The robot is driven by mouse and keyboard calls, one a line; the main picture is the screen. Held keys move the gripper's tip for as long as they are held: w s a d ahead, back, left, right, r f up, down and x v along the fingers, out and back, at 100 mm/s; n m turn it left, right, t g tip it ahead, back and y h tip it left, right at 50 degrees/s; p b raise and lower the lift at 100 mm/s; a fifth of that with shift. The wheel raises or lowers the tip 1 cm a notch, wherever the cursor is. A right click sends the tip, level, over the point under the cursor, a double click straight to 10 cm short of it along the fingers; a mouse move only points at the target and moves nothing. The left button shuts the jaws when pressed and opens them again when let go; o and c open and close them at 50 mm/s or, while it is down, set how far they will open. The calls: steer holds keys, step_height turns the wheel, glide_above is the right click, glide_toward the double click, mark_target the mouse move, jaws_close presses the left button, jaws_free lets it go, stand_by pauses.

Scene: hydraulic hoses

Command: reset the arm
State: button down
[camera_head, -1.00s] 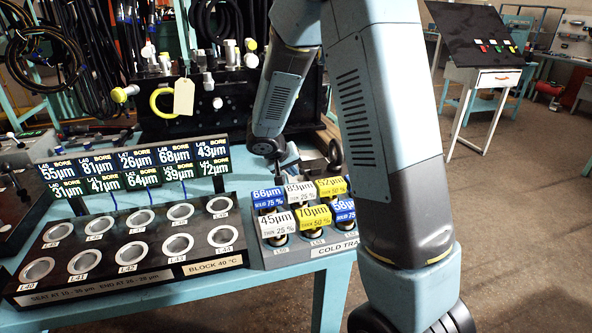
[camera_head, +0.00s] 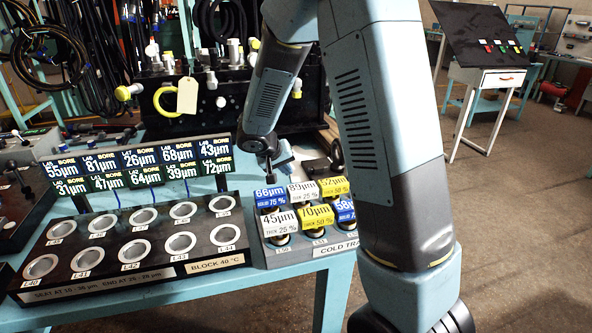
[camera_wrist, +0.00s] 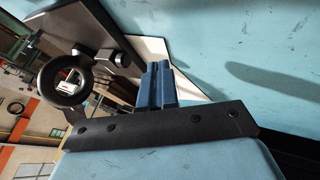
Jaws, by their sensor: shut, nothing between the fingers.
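My gripper (camera_wrist: 157,86) shows in the wrist view as two blue fingers pressed together, with nothing between them. In the head view my arm comes down from the top, and its wrist end (camera_head: 279,158) hangs just behind and above the cold tray (camera_head: 338,249). The fingertips are hard to make out there. The cold tray holds several dark pieces with blue, white and yellow labels. My arm's near link hides the tray's right end.
Left of the tray lies a block (camera_head: 134,246) with round bores and a row of label signs (camera_head: 134,166) behind it. A black hose rack (camera_head: 215,100) with a yellow ring stands at the back. Open floor (camera_head: 520,220) lies to the right.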

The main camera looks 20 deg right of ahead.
steer(key=v, duration=0.8)
steer(key=s+d+r+y, duration=0.2)
steer(key=s+d+r, duration=0.5)
steer(key=s+r, duration=0.45)
steer(key=s+r+y, duration=0.1)
steer(key=s+y, duration=0.1)
steer(key=s, duration=0.6)
steer(key=s+r+n+t+y, duration=0.1)
steer(key=s+r, duration=0.1)
steer(key=s, duration=0.7)
steer(key=shift+d+r+y, duration=0.3)
steer(key=shift+y, duration=0.1)
stand_by(1.2)
